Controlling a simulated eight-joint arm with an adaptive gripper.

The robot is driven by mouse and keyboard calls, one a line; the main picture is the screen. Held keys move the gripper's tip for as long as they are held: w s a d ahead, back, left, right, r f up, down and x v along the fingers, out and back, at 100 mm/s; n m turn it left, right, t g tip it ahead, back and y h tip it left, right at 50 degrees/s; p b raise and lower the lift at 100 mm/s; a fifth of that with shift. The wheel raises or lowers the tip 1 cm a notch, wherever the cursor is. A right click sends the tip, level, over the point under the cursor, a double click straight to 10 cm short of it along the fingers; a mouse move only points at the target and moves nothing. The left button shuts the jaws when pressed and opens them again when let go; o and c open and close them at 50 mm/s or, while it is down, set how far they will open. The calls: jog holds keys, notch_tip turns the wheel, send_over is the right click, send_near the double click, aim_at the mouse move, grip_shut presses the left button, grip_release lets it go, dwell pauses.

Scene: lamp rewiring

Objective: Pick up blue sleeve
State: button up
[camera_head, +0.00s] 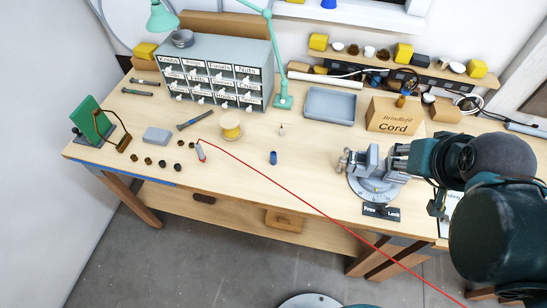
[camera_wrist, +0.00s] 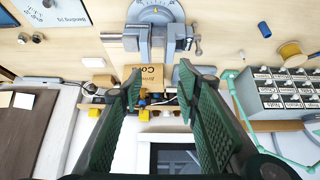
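The blue sleeve (camera_head: 273,157) is a small dark blue cylinder standing on the open middle of the wooden bench, left of the vise. In the wrist view, the blue sleeve (camera_wrist: 264,29) shows at the upper right, outside the space between my fingers. My gripper (camera_wrist: 160,82) is open, with two dark green ribbed fingers spread apart and nothing between them. In the head view my arm comes in from the right and overlaps the vise area. The gripper is well to the right of the sleeve.
A grey vise (camera_head: 372,172) stands between my arm and the sleeve. A thin red wire (camera_head: 300,203) runs diagonally across the bench in front of the sleeve. A yellow spool (camera_head: 230,127), grey tray (camera_head: 330,105) and Cord box (camera_head: 392,116) lie around. The bench around the sleeve is clear.

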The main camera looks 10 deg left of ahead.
jog(key=shift+a, duration=0.1)
jog(key=n+g, duration=0.7)
jog(key=n, duration=0.9)
send_over(273, 153)
jog(key=f, duration=1.3)
jog(key=f+b, duration=0.1)
jog(key=f, duration=0.6)
jog(key=shift+w+d+f, duration=0.1)
jog(key=shift+d+f, duration=0.2)
jog(key=shift+a+f, duration=0.35)
jog(key=shift+f, duration=0.05)
jog(key=shift+f, duration=1.3)
jog(key=shift+f, duration=0.15)
